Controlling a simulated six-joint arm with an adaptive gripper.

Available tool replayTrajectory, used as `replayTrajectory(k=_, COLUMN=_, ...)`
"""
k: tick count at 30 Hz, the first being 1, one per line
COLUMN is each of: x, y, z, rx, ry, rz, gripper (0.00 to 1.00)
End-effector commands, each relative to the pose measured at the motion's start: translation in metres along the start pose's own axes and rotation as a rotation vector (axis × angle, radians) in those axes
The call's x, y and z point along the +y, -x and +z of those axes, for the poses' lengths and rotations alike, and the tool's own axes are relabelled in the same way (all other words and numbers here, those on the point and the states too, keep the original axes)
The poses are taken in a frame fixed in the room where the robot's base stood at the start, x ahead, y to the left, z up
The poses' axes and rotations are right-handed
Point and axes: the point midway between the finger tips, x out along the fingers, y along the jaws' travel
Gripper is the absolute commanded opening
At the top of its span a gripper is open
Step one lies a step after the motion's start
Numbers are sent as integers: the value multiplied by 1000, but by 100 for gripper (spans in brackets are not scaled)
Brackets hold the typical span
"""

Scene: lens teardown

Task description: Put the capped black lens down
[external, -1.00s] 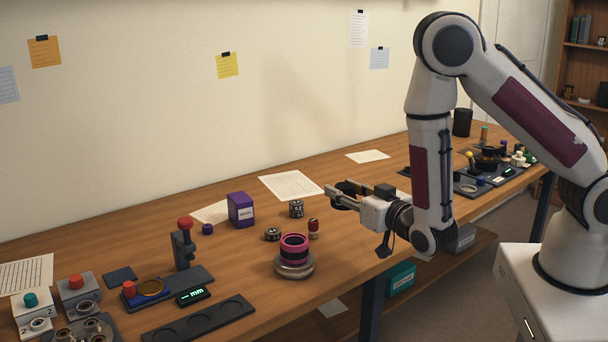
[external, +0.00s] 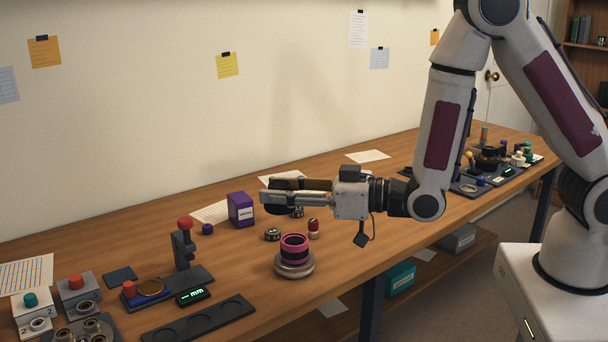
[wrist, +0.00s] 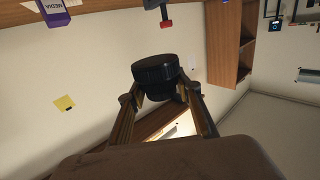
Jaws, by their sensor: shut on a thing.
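The capped black lens (wrist: 155,70) is a short dark cylinder between my fingertips in the wrist view. In the external view the lens (external: 278,198) is partly hidden by the near finger. My gripper (external: 275,195) is shut on it and holds it in the air above the bench, over the area behind the pink-ringed lens. In the wrist view both fingers of my gripper (wrist: 158,95) touch the sides of the lens. The wrist view looks tilted, with the wall behind.
A pink-ringed lens (external: 294,247) stands on a round grey base (external: 294,268) near the bench's front edge. A purple box (external: 240,210), small dark rings (external: 272,235) and a red-topped piece (external: 314,227) stand close by. A dark tray with round recesses (external: 200,320) lies at the front left.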

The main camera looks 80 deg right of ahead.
Motion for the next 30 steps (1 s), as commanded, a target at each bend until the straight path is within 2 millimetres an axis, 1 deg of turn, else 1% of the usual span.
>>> replayTrajectory(k=1, x=-7, y=-1, z=-6, rx=4, ry=1, rz=-27, gripper=7)
replayTrajectory(k=3, x=-17, y=-1, z=-9, rx=3, ry=3, rz=-62, gripper=7)
replayTrajectory(k=6, x=-26, y=-1, z=-13, rx=2, ry=4, rz=-97, gripper=7)
replayTrajectory(k=9, x=-31, y=-1, z=-15, rx=2, ry=4, rz=-115, gripper=7)
replayTrajectory(k=30, x=-33, y=-1, z=-15, rx=1, ry=5, rz=-122, gripper=7)
